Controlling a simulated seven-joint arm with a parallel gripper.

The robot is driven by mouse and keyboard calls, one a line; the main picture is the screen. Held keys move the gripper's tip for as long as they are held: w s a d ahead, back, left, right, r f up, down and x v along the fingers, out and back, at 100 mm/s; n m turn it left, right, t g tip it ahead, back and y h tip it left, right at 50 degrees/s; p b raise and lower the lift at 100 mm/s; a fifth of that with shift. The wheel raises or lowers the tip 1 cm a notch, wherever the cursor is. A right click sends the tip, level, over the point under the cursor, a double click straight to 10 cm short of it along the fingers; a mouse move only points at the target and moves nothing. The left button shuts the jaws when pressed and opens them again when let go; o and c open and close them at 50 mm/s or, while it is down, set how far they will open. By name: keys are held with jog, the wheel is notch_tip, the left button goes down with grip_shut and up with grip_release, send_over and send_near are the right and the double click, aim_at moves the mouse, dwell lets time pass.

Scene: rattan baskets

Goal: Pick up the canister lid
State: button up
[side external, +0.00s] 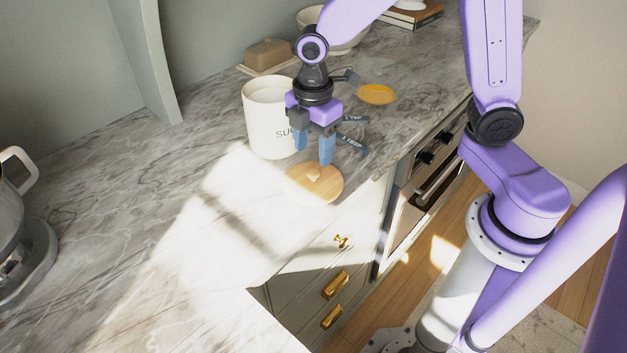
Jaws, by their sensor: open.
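The canister lid (325,188) is a round, light wooden disc with a small knob on top. It lies flat on the marble counter near the front edge, partly in sunlight. The white canister (262,125), with dark lettering on its side, stands open just behind and left of it. My gripper (313,156) points down above the far side of the lid, with its blue fingers apart and nothing visible between them. I cannot tell the exact height of the fingertips over the lid. My gripper hides part of the canister's right side.
Dark measuring spoons (352,144) lie right of my gripper. A yellow dish (376,94), a butter dish (270,56) and a bowl (345,40) are farther back. A kettle (22,230) stands at far left. The counter (130,200) between kettle and canister is clear.

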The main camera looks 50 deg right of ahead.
aim_at(314, 171)
jog(key=shift+s+a+f, duration=0.15)
jog(key=shift+f, duration=1.15)
jog(key=shift+s+a+f, duration=0.1)
jog(key=shift+f, duration=1.2)
grip_shut()
